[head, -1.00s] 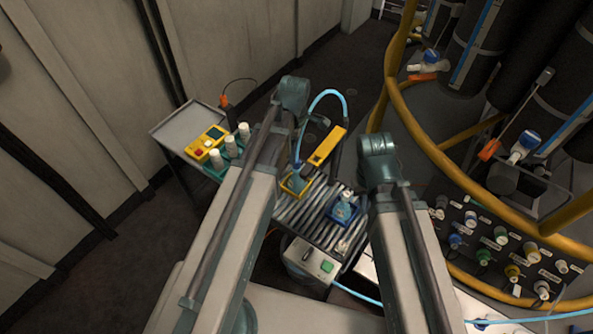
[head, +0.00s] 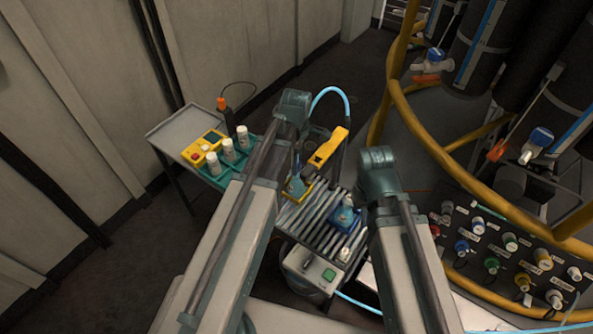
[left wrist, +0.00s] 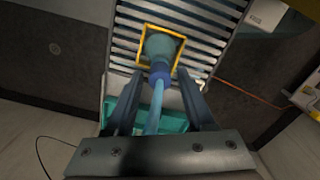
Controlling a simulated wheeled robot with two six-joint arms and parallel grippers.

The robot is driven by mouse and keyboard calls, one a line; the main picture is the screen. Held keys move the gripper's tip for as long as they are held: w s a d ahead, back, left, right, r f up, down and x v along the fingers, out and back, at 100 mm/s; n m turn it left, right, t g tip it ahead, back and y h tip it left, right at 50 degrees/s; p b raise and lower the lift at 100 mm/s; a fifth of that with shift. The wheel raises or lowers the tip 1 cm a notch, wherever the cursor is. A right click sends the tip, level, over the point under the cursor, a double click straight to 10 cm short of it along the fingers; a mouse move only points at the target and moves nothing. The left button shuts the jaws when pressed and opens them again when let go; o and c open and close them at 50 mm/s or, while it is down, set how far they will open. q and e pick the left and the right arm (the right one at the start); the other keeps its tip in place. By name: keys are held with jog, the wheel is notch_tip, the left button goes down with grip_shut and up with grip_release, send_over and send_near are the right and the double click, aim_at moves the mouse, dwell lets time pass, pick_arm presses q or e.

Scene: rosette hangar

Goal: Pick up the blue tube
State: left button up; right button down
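The light blue tube (head: 331,90) arches above the roller conveyor in the head view. In the left wrist view the tube (left wrist: 155,112) runs to a blue collar (left wrist: 160,73) on a rounded blue-grey body (left wrist: 160,47) inside a yellow square frame (left wrist: 181,57). My left gripper (left wrist: 161,82) is open, one finger on each side of the tube, with gaps visible at both sides. The left gripper is hidden behind its own arm in the head view. My right arm is in the head view, but its gripper does not show.
A side table (head: 180,131) at left holds white bottles and a yellow device. A yellow rail (head: 428,142) and a knob panel (head: 508,252) stand at right.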

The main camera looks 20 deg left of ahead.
pick_arm(q)
grip_shut()
jog(key=shift+r, duration=0.15)
notch_tip(320, 180, up, 18)
jog(key=p, duration=1.8)
notch_tip(320, 180, up, 12)
jog(key=p, duration=1.2)
jog(key=shift+r+p, duration=0.25)
jog(key=shift+p, duration=0.15)
